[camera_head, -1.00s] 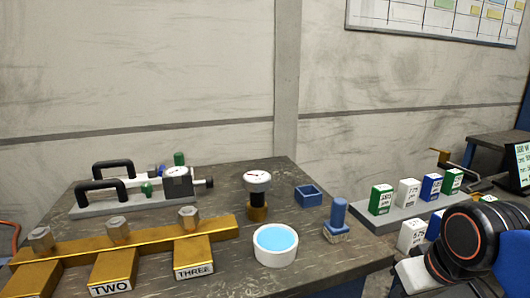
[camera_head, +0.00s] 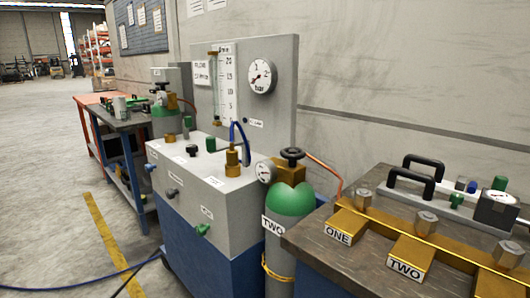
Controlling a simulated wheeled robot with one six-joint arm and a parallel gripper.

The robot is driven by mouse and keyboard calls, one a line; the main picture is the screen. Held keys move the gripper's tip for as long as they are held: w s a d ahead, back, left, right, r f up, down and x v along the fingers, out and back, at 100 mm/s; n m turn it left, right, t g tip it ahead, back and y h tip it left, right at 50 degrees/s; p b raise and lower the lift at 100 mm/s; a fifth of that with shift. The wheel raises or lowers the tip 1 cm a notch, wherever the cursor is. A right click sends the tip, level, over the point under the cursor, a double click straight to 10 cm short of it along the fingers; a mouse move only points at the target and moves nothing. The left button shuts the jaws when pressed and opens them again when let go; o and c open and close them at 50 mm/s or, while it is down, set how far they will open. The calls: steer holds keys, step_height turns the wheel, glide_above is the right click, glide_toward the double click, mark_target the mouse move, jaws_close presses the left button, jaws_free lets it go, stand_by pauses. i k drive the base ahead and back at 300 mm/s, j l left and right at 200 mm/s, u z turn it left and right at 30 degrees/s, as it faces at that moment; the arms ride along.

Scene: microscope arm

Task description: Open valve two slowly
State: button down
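A gas cylinder with a green shoulder (camera_head: 290,200) and a label reading TWO stands between the white-topped cabinet and the dark table. On its top is a brass valve (camera_head: 289,174) with a black handwheel (camera_head: 292,154). A round gauge (camera_head: 265,171) sits at the valve's left side. On the table a brass manifold also carries a block labelled TWO (camera_head: 405,262), with a hex nut (camera_head: 426,222) behind it. The block labelled ONE (camera_head: 346,226) is to its left. How far any valve is turned cannot be told. My gripper is not in view.
The cabinet (camera_head: 188,217) left of the cylinder has front knobs, a flow-tube panel (camera_head: 285,105) and a blue hose. An orange hose (camera_head: 325,171) runs behind the cylinder. A cable (camera_head: 80,289) crosses the floor. Open floor (camera_head: 45,190) lies at the left.

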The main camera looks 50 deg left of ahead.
mark_target(293, 154)
steer(key=j+u, duration=0.1)
steer(key=u, duration=1.65)
